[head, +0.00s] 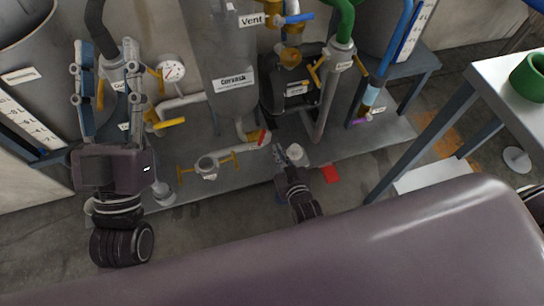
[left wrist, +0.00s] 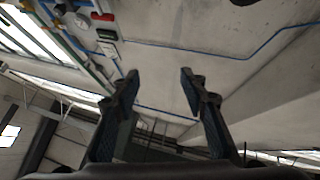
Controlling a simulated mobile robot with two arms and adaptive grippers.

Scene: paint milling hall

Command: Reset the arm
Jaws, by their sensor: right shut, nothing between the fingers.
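My left gripper (head: 105,48) is raised at the left of the head view, with its two long fingers pointing up the picture and spread apart. Nothing is between them. In the left wrist view the same gripper (left wrist: 160,75) shows both fingers apart and empty against the hall's wall and roof. My right gripper (head: 285,153) is lower, near the middle of the head view, close to a white fitting (head: 297,154). Its fingers are together and small in the picture. I cannot tell whether it touches the fitting.
Behind the grippers stand a grey vessel labelled Corvask (head: 232,97), a gauge (head: 172,70), a yellow-handled valve (head: 207,167) and a dark pump (head: 293,92). A table (head: 491,72) with a green cup (head: 529,77) is at right.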

